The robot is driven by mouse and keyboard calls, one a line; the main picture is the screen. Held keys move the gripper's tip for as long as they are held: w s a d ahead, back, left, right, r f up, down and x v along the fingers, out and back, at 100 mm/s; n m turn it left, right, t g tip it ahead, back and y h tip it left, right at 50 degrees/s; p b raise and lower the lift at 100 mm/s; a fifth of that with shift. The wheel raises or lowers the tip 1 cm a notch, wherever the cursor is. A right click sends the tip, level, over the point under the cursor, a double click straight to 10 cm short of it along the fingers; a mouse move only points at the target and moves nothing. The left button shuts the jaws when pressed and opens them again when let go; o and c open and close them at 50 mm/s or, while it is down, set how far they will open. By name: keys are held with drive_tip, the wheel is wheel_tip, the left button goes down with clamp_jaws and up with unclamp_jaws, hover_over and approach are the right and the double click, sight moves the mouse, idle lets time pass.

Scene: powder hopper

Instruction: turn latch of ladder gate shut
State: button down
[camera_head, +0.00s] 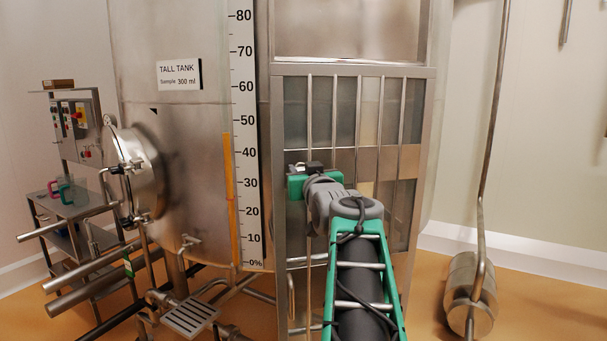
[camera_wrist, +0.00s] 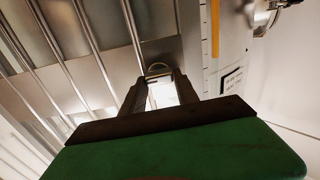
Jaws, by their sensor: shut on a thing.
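The ladder gate (camera_head: 350,70) is a metal frame with vertical bars, standing right of the tall tank. It also shows in the wrist view (camera_wrist: 75,65), tilted. My gripper (camera_head: 304,168) is up against the gate's left upright, below its top rail. In the wrist view, the two dark fingers of my gripper (camera_wrist: 159,80) reach to the gate's flat upright and close around the latch (camera_wrist: 158,68). Only a small rounded metal end of the latch shows between the fingertips. In the head view my gripper's green body hides the latch. I cannot tell the latch's exact angle.
The tall tank (camera_head: 190,130) with its level scale (camera_head: 246,140) stands left of the gate. Pipes and a small step (camera_head: 188,318) lie low at left, with a cart (camera_head: 70,215) behind. A hanging rod with a metal weight (camera_head: 470,297) is at right.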

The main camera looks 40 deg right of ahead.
drive_tip(key=n+b, duration=0.5)
drive_tip(key=b, duration=0.1)
drive_tip(key=n+b, duration=1.2)
drive_tip(key=shift+w+a+f, duration=0.15)
drive_tip(key=shift+a+f, duration=0.15)
drive_tip(key=shift+n, duration=0.3)
drive_tip(key=c, duration=0.9)
unclamp_jaws()
